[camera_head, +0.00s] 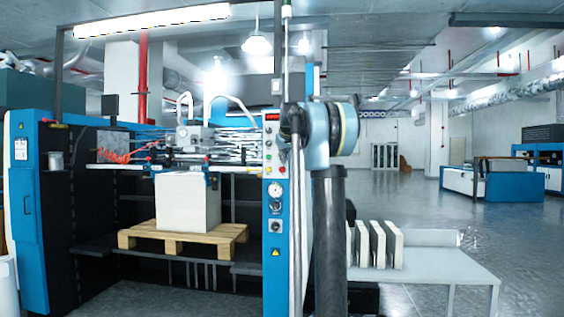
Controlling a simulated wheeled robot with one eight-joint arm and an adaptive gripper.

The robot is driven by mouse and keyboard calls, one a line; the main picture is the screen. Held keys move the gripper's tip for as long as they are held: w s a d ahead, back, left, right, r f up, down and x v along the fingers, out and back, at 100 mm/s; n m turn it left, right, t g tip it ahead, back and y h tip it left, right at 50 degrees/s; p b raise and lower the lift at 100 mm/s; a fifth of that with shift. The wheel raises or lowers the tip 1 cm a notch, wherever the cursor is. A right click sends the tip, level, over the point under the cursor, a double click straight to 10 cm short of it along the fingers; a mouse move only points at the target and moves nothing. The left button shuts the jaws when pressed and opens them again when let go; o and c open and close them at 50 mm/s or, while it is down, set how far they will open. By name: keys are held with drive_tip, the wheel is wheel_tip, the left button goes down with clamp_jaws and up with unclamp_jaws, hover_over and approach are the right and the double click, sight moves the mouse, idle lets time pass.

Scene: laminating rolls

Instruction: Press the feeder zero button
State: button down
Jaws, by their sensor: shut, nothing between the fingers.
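The feeder machine (28,215) stands at the left, blue and black. Its narrow control panel (272,240) faces me near the picture's middle. The panel has a small red display (272,116) at the top and several small coloured buttons (268,157) below it. The labels are too small to read, so I cannot tell which button is the zero button. Part of my own arm stands just right of the panel and hides what is behind it. My gripper is not in view.
A white stack (187,203) sits on a wooden pallet (140,239) inside the machine. A grey table (430,270) with several upright white-and-dark blocks (392,243) stands right of my arm. Another blue-and-white machine (510,185) is at the far right. Open floor lies between.

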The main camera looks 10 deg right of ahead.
drive_tip(key=shift+s+a, duration=0.25)
drive_tip(key=shift+s, duration=0.35)
drive_tip(key=s, duration=0.1)
drive_tip(key=s+a, duration=0.1)
drive_tip(key=s, duration=0.2)
drive_tip(key=shift+s+a, duration=0.25)
drive_tip(key=shift+s, duration=0.15)
idle(0.6)
drive_tip(key=s+f+m+g, duration=0.1)
drive_tip(key=s+f+g, duration=0.2)
drive_tip(key=s+f, duration=2)
drive_tip(key=s+f+m+g, duration=0.2)
drive_tip(key=s+f+g, duration=0.2)
drive_tip(key=s+f, duration=2)
drive_tip(key=s, duration=0.7)
drive_tip(key=shift+m, duration=0.3)
drive_tip(key=shift+s, duration=0.1)
